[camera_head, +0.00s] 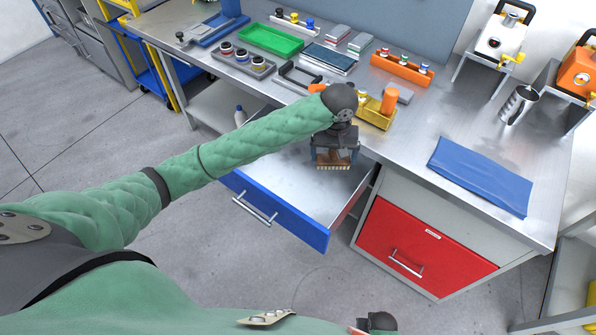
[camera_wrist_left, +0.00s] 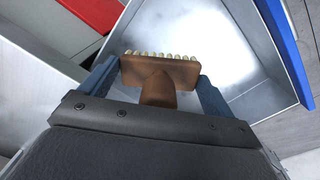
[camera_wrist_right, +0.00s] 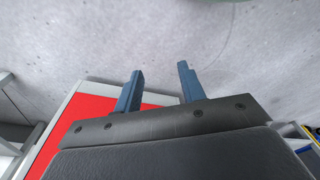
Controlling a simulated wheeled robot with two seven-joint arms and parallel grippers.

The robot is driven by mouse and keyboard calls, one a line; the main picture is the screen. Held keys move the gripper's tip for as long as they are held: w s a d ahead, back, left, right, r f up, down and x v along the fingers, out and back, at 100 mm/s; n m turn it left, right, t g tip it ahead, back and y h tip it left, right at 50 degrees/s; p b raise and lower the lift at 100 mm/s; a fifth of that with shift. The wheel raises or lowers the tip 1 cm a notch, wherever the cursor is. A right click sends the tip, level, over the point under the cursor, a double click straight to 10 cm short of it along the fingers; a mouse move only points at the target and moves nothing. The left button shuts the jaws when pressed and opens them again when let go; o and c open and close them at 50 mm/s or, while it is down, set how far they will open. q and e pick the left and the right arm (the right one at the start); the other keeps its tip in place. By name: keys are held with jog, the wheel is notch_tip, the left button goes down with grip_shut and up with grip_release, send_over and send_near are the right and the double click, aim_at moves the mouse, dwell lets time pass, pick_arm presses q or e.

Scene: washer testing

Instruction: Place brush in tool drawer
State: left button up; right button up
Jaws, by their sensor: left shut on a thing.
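A brown brush (camera_head: 333,165) with pale bristles is held by my left gripper (camera_head: 334,158). It also shows in the left wrist view (camera_wrist_left: 160,75), between the two blue fingers, bristles pointing away from the wrist. The blue-fronted drawer (camera_head: 275,215) is pulled open and its grey inside looks empty. The brush is over the drawer's inside, near its back right; the exact height above the drawer floor is hard to tell. My right gripper (camera_wrist_right: 158,88) is open and empty, with the floor and the red drawer's cabinet behind it.
A closed red drawer (camera_head: 420,248) is right of the open one. A bottle (camera_head: 240,116) stands on the lower shelf.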

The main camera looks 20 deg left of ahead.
pick_arm(q)
jog(key=w+n, duration=0.3)
jog(key=n, duration=0.2)
pick_arm(e)
notch_tip(320, 180, up, 10)
jog(key=w+a+b, duration=0.2)
jog(key=b, duration=0.2)
pick_arm(q)
jog(key=n+p, duration=0.3)
jog(key=n, duration=0.2)
send_over(298, 172)
notch_tip(298, 172, down, 15)
jog(key=shift+s+d+f, duration=0.1)
jog(key=shift+s+d, duration=0.05)
jog(key=shift+f+p, duration=0.55)
jog(key=shift+f, duration=1.55)
pick_arm(e)
jog(key=s+d+f, duration=0.1)
jog(key=f, duration=0.6)
jog(key=s+d+f, duration=0.1)
jog(key=s+f, duration=0.1)
jog(key=f, duration=0.4)
jog(key=shift+s+d+f+t, duration=0.25)
jog(key=shift+d+f+t, duration=0.05)
jog(key=shift+f+t, duration=0.1)
